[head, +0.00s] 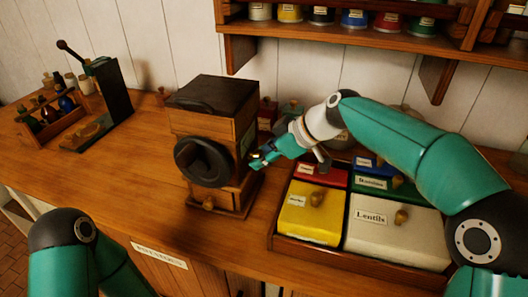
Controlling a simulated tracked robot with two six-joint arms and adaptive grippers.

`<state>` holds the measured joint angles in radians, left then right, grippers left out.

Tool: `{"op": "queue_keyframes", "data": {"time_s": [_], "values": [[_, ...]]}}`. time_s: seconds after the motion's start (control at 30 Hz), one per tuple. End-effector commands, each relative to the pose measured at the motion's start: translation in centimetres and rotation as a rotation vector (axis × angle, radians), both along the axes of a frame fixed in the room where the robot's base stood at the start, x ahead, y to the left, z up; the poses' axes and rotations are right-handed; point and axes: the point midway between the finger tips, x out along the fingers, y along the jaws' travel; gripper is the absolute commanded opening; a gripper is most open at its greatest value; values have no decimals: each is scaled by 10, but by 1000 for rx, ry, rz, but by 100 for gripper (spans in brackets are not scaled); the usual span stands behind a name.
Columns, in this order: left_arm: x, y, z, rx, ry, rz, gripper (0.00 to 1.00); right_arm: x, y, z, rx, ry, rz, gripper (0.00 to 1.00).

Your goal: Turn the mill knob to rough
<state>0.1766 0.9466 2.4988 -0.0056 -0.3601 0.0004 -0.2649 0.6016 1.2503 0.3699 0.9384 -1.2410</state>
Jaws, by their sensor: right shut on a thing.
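The mill (212,105) is a wooden box with a dark top, standing on the counter left of centre. A round black wheel (204,162) is on its front, and a small drawer with a wooden pull is below. My right gripper (258,159) is at the mill's right side, just right of the wheel. It is shut on a small knob there, which the fingers mostly hide. The knob's setting and any rough mark cannot be read. Only part of my left arm shows at the lower left; its gripper is out of view.
A tray (273,243) of labelled, coloured lidded boxes, one marked Lentils (395,230), sits right of the mill under my right arm. A shelf (355,35) with jars hangs above. A black press-like device (112,95) and a bottle rack (48,115) stand left. The counter between is clear.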

Motion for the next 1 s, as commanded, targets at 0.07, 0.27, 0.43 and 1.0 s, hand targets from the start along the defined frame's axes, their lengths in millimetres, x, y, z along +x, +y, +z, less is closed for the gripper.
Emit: {"op": "queue_keyframes", "data": {"time_s": [0.07, 0.27, 0.43, 1.0], "values": [[0, 0, 0, 0, 0, 0, 0, -2, 1, -5, -4, 13, 5, 0], [0, 0, 0, 0, 0, 0, 0, -2, 1, -5, -3, 14, 6, 0], [0, 0, 0, 0, 0, 0, 0, -2, 1, -5, -4, 12, 6, 52], [0, 0, 1, 0, 0, 0, 0, -5, -13, 13, 1, 2, -1, 59]]}}
